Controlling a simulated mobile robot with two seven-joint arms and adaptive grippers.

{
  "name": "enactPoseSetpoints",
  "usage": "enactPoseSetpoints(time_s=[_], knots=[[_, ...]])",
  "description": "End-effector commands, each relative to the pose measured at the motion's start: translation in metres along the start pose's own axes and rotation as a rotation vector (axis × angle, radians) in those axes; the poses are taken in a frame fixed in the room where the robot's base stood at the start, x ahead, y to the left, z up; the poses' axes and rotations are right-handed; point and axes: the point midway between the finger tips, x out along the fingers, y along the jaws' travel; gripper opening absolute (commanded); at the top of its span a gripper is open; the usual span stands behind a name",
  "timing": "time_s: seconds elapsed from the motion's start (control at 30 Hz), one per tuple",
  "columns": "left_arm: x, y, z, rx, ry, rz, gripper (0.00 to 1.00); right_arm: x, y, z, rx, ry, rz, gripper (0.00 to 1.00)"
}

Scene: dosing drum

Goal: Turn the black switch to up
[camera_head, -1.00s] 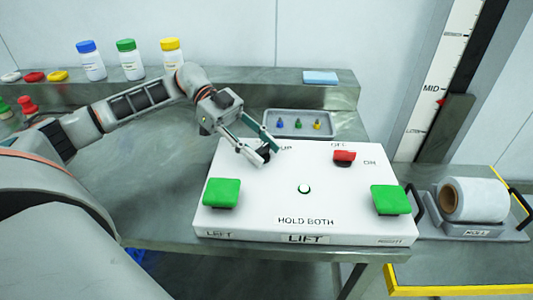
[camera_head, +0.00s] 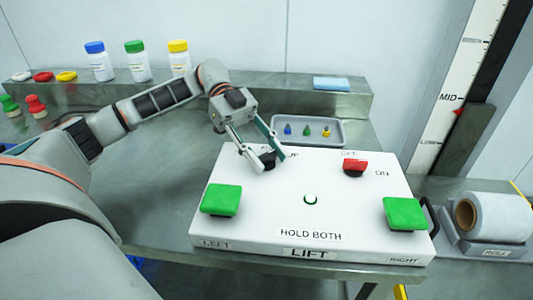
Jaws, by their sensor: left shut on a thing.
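The black switch (camera_head: 268,161) sits at the back left of the white control box (camera_head: 260,215), beside a partly hidden label ending in "P". My left gripper (camera_head: 268,163) reaches down from behind with one finger on each side of the switch and is shut on it. The fingers cover part of the switch, so its exact angle is hard to tell. My right gripper is not in view.
The box also carries a red switch (camera_head: 355,167), a left green button (camera_head: 220,200), a right green button (camera_head: 405,213) and a small round light (camera_head: 311,199). A grey tray (camera_head: 340,131) with small pegs lies behind it. A white roll (camera_head: 492,217) stands right.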

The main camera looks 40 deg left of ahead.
Motion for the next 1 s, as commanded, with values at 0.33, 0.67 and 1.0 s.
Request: enactPoseSetpoints(time_s=[0.33,0.67,1.0], knots=[[0.000,0.000,0.000,0.000,0.000,0.000,0.53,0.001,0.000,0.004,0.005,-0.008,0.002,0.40],[-0.028,-0.001,-0.001,-0.001,0.000,-0.004,0.53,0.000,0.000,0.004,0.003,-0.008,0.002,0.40],[-0.096,-0.001,-0.001,-0.001,0.000,-0.004,0.53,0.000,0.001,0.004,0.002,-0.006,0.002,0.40]])
